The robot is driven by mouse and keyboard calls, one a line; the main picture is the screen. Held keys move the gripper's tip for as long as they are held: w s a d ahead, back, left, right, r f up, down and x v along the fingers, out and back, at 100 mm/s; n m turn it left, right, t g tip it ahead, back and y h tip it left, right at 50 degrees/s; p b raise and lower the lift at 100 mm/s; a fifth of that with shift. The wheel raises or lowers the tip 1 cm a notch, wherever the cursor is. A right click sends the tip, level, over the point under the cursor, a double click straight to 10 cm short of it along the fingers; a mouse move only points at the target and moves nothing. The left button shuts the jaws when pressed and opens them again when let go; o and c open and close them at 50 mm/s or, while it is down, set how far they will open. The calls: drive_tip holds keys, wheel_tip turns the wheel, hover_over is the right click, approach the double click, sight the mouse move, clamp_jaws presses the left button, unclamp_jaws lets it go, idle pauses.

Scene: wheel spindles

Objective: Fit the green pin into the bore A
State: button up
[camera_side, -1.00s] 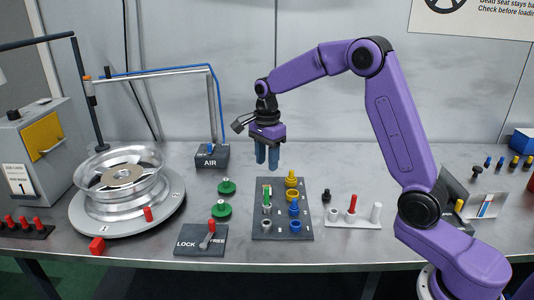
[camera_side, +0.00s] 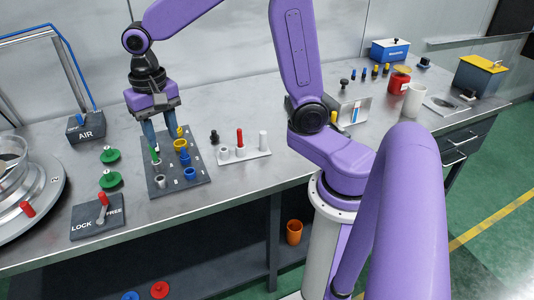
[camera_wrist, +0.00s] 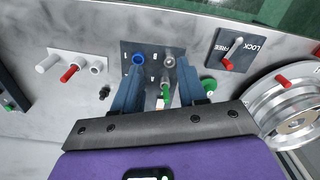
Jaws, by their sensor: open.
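The green pin (camera_side: 154,154) stands upright in the left column of a dark block (camera_side: 160,191); it also shows in the wrist view (camera_wrist: 165,92). My gripper (camera_side: 162,146) is open above the far part of the block. In the wrist view the pin appears between its two blue fingers (camera_wrist: 160,66), apart from both. A grey ring-like bore (camera_side: 160,181) is at the block's near left and a blue one (camera_side: 190,173) at its near right. The small labels are too blurred to tell which is bore A. The fingers partly hide the block's far end.
A yellow pin (camera_side: 180,131) and a blue pin (camera_side: 184,158) stand on the block's right side. A white rack with a red pin (camera_side: 239,138) is to the right. Green knobs (camera_side: 110,180) and a LOCK/FREE lever plate (camera_side: 98,220) are left.

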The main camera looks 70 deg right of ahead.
drive_tip(key=s+d+f+n, duration=0.1)
drive_tip(key=s+n, duration=0.8)
drive_tip(key=s, duration=0.2)
drive_tip(key=s+d+f+n, duration=0.1)
drive_tip(key=s+d+n, duration=0.1)
drive_tip(key=s+n, duration=0.7)
drive_tip(key=s, duration=0.3)
drive_tip(key=shift+d+f, duration=0.15)
drive_tip(key=shift+f, duration=0.1)
